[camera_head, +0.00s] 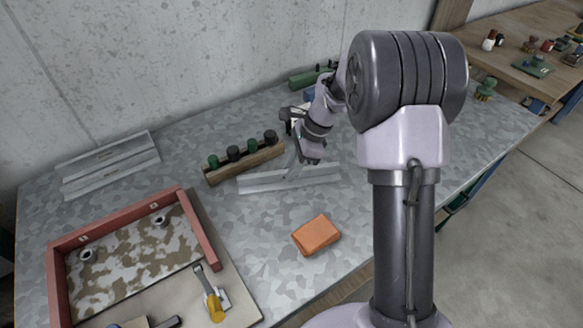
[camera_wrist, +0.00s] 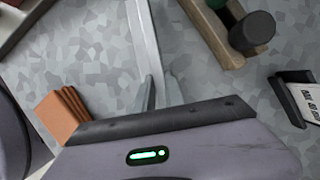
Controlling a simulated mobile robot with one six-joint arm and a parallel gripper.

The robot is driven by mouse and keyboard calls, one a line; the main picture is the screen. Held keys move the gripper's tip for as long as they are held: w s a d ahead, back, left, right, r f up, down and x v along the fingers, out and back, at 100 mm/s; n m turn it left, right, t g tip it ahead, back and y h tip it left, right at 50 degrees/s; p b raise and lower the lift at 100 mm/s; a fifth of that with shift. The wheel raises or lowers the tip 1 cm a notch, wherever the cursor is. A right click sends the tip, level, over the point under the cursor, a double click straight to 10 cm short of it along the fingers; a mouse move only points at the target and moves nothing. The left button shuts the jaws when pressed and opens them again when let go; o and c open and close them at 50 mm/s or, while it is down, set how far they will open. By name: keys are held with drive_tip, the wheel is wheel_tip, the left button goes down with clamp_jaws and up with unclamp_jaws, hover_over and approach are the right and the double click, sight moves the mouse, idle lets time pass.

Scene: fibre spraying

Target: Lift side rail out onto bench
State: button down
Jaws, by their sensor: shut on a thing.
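A long grey metal side rail (camera_head: 265,182) is at the middle of the bench (camera_head: 228,232), in front of a wooden block. My gripper (camera_head: 293,168) comes down on it from above and is shut on it near its middle. I cannot tell whether the rail touches the bench or hangs just above it. In the wrist view the rail (camera_wrist: 143,35) runs up from between the two fingers of my gripper (camera_wrist: 161,88). Two more grey rails (camera_head: 108,165) lie at the back left. A mould with red-brown walls (camera_head: 118,218) sits at the front left.
The wooden block (camera_head: 243,163) holds several green and dark knobs close behind the rail. A yellow-handled tool (camera_head: 211,295) lies by the mould. Bare bench lies between mould and orange block.

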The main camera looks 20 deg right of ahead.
drive_tip(key=c, duration=1.3)
unclamp_jaws()
drive_tip(key=w+p+v, duration=0.1)
drive_tip(key=p+v, duration=0.6)
drive_tip(key=v, duration=1)
drive_tip(key=s+a+r+n+t+h+b, duration=0.1)
drive_tip(key=s+a+r+n, duration=0.35)
drive_tip(key=s, duration=0.25)
drive_tip(key=s+a+r+n+t+h+b, duration=0.1)
drive_tip(key=s+a+r+n+t, duration=0.1)
drive_tip(key=s+a+r+n, duration=0.45)
drive_tip(key=s+f+n, duration=0.1)
drive_tip(key=s, duration=0.3)
drive_tip(key=s+f+n+t, duration=0.1)
drive_tip(key=s, duration=0.3)
drive_tip(key=s+f+n+t, duration=0.1)
drive_tip(key=s+f, duration=0.1)
drive_tip(key=s, duration=0.3)
drive_tip(key=shift+s+f+n+b, duration=0.1)
drive_tip(key=shift+n+b, duration=0.3)
